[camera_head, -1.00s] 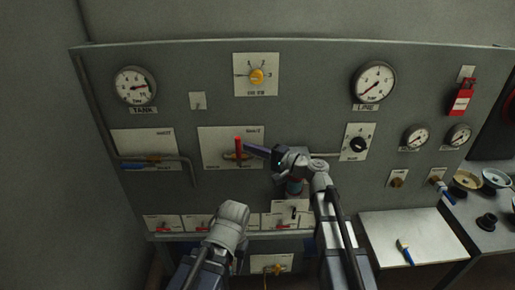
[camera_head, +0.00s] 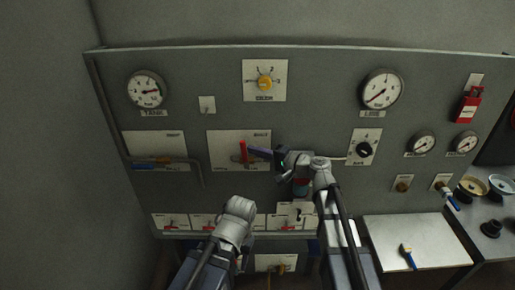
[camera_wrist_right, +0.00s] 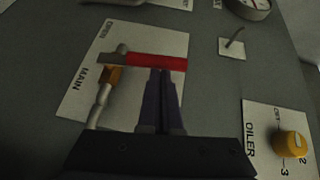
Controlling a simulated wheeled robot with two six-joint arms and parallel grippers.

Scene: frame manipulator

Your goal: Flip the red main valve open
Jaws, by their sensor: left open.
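The red main valve lever (camera_head: 243,152) stands roughly upright on its white plate in the head view, across the pipe line. In the right wrist view the lever (camera_wrist_right: 158,62) points right from its grey hub, beside a brass fitting and the words OPEN and MAIN. My right gripper (camera_head: 252,151) has its dark fingers together, with tips at the lever's side. In the wrist view the fingertips (camera_wrist_right: 161,70) meet the lever's edge, with nothing visible between them. My left gripper (camera_head: 238,208) is low in front of the panel, away from the lever; its fingertips are not clear.
A row of small red-handled valves (camera_head: 171,222) runs along the panel's bottom. The yellow oiler knob (camera_head: 265,82) is above the lever, and a black knob (camera_head: 364,149) is to the right. A side table (camera_head: 430,235) holds a brush.

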